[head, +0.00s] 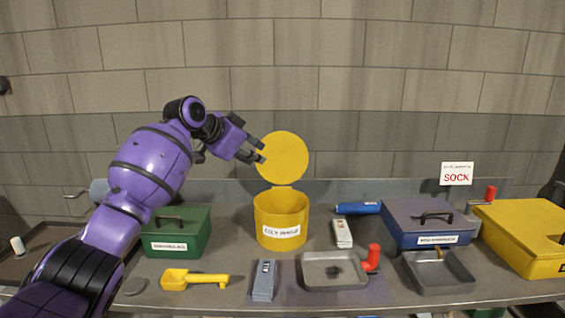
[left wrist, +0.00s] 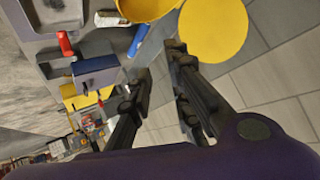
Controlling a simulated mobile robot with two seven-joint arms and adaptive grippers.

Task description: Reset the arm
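My left arm comes in from the left and reaches up over the bench. My left gripper (head: 260,151) is raised in front of the yellow round lid of the yellow bucket (head: 280,222), above the bucket's rim. In the left wrist view its two fingers (left wrist: 161,63) are apart with nothing between them. The lid (head: 284,158) stands open and upright behind the bucket; it also shows in the left wrist view (left wrist: 213,30). My right gripper is not in view.
On the bench stand a green box (head: 178,236), a blue-grey box (head: 428,222) and a yellow box (head: 525,236). A yellow scoop (head: 190,279), a grey tray (head: 320,272), another tray (head: 440,274) and a blue cylinder (head: 357,208) lie there too. A block wall is behind.

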